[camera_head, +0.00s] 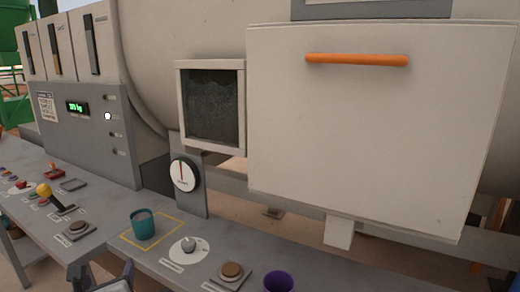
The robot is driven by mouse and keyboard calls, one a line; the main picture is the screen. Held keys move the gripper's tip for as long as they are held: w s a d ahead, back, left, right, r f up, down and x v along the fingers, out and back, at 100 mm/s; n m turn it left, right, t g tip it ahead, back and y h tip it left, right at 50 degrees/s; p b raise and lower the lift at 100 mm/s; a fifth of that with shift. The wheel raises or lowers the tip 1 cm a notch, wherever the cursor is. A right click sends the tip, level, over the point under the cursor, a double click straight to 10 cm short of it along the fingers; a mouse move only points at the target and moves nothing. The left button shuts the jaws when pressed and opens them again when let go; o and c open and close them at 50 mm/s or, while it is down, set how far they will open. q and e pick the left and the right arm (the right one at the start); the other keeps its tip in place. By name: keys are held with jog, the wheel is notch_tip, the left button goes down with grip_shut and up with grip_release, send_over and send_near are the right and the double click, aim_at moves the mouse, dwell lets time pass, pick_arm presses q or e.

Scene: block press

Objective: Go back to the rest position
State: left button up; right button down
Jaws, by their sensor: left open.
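My left gripper (105,270) shows at the bottom edge, left of centre. Its two dark fingers stand apart, and I see nothing between them. It is in front of the grey control table, below a teal cup (143,224). The cup stands upright inside a yellow marked square (166,238) and looks apart from the gripper. The rest of the left arm is cut off by the frame. My right gripper is not in view.
The table (110,205) carries a yellow-knobbed lever (45,190), a grey knob (189,245), brown round buttons (231,270) and a purple cup (278,282). Behind stand a dial (184,174), a display panel (77,107) and a large machine with an orange-handled door (380,130).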

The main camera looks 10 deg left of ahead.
pick_arm(q)
jog(key=s+d+f+n+g+h, duration=0.1)
jog(key=s+d+f+n+h, duration=0.15)
jog(key=d+f+n, duration=0.4)
jog(key=s+d+f+n+h, duration=0.1)
jog(key=d+f+n+h, duration=0.2)
jog(key=f, duration=0.6)
jog(key=s+d+f+n+g+h, duration=0.1)
jog(key=s+d+f+n+h, duration=0.1)
jog(key=s+d+f+n, duration=0.3)
jog(key=s+d+f+n+h, duration=0.2)
jog(key=s+d+f+n, duration=0.4)
jog(key=d, duration=0.6)
jog(key=s+n, duration=0.2)
jog(key=n, duration=0.1)
jog(key=shift+s+d+f+g+h, duration=0.3)
jog(key=shift+s+g+h, duration=0.05)
jog(key=shift+g, duration=0.05)
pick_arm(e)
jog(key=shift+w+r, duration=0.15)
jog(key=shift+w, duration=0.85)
pick_arm(q)
jog(key=shift+n, duration=0.25)
